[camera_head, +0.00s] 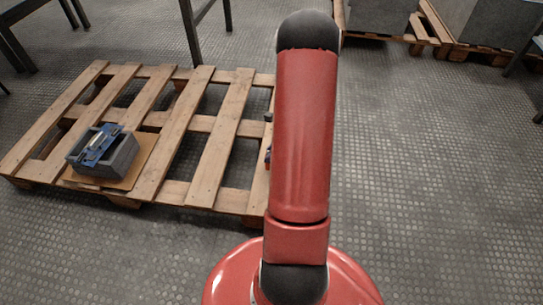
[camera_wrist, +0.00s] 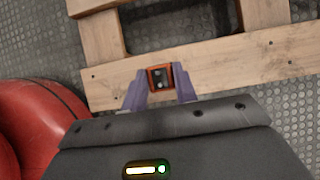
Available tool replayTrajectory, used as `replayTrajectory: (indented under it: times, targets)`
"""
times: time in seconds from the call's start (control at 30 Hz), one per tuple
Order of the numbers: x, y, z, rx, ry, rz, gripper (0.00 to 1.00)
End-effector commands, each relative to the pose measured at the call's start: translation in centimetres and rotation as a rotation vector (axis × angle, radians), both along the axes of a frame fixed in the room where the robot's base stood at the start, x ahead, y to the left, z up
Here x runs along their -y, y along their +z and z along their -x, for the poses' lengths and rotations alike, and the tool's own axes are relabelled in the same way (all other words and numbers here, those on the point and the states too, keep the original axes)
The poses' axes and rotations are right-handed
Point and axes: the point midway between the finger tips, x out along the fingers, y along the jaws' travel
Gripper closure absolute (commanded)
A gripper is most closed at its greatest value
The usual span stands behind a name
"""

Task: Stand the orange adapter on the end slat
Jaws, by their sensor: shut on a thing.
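My gripper (camera_wrist: 160,88) shows in the wrist view with its two purple-grey fingers shut on the orange adapter (camera_wrist: 152,74). The adapter is a small squarish orange piece with a dark middle and pale spots. It is seen over a wooden slat (camera_wrist: 225,65), near that slat's edge; I cannot tell whether it touches the wood or hangs above it. In the head view my red arm hides the adapter and most of the gripper. The pallet's right end slat (camera_head: 262,182) shows there only as a strip beside the arm.
The wooden pallet (camera_head: 203,150) lies on the grey studded floor. A grey box (camera_head: 119,161) with a blue piece (camera_head: 95,146) sits on a brown board (camera_head: 141,160) at the left. Table legs (camera_head: 190,30) stand behind. More loaded pallets (camera_head: 420,40) are at the back right.

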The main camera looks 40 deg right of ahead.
Motion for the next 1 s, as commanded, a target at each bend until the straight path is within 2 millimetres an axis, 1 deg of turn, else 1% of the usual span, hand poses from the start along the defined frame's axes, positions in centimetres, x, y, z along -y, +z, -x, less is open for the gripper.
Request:
replayTrajectory:
  times: [0.03,0.1,0.33,0.47,0.5,0.63,0.87,1.0]
  targets:
    - [0.01,-1.08,0.04,-0.001,-0.003,-0.003,1.0]
    - [0.04,-1.51,0.02,0.0,-0.001,-0.001,1.0]
    - [0.03,-1.42,-0.01,0.001,-0.001,0.0,1.0]
    - [0.02,-1.9,0.0,0.001,0.0,-0.001,1.0]
    - [0.02,-1.71,0.0,0.0,0.0,0.0,0.66]
    - [0.01,-1.7,0.0,0.001,0.0,-0.001,0.5]
    - [0.0,-1.69,0.01,0.0,0.0,0.0,0.5]
    - [0.06,-1.05,0.04,0.001,-0.001,0.001,0.5]
